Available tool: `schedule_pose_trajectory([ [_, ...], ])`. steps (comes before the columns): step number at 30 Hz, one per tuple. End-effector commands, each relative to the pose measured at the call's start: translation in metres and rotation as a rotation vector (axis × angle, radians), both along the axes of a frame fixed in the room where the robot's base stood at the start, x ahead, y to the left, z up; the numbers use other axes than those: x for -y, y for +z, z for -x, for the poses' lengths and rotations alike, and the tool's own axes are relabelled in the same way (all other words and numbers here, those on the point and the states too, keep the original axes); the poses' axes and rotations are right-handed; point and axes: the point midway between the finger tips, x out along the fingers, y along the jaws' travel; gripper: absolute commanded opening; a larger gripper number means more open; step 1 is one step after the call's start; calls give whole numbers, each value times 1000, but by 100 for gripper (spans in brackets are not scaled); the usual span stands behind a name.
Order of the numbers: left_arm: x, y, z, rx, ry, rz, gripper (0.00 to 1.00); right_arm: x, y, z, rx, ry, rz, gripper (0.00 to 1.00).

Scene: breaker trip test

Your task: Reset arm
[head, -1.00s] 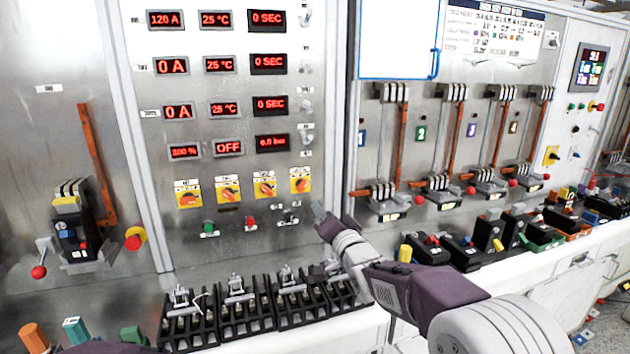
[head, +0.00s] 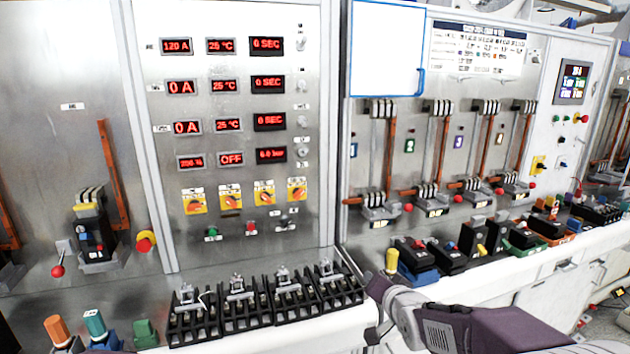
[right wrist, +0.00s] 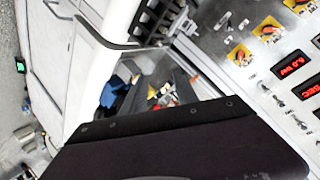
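My right arm comes in from the bottom right of the head view. Its gripper end (head: 380,286) is low in front of the bench edge, right of the row of black terminal blocks (head: 265,308), and touches nothing that I can see. Its fingers are too small and foreshortened to tell open from shut. In the right wrist view a dark part of my own arm fills the bottom and hides the fingertips. No held object shows. My left gripper is not in view. The test panel (head: 230,130) with red displays and yellow rotary knobs (head: 231,199) stands behind.
A breaker (head: 95,230) stands at the left by a red-yellow button (head: 146,241). Orange (head: 57,330), teal (head: 95,324) and green (head: 146,333) parts sit at the front left. Several small breakers (head: 450,255) line the right bench. White drawers (head: 560,280) are below.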

Motion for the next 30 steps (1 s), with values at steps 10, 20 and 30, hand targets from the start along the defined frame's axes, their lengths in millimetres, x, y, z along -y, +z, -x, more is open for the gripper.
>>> schedule_pose_trajectory([
  [10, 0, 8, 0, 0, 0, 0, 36, 32, -155, 206, -756, 238, 303, 35],
  [20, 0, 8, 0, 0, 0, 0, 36, 30, -173, 266, -949, 471, 406, 35],
  [30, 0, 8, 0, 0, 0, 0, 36, 30, -173, 265, -945, 468, 405, 35],
])
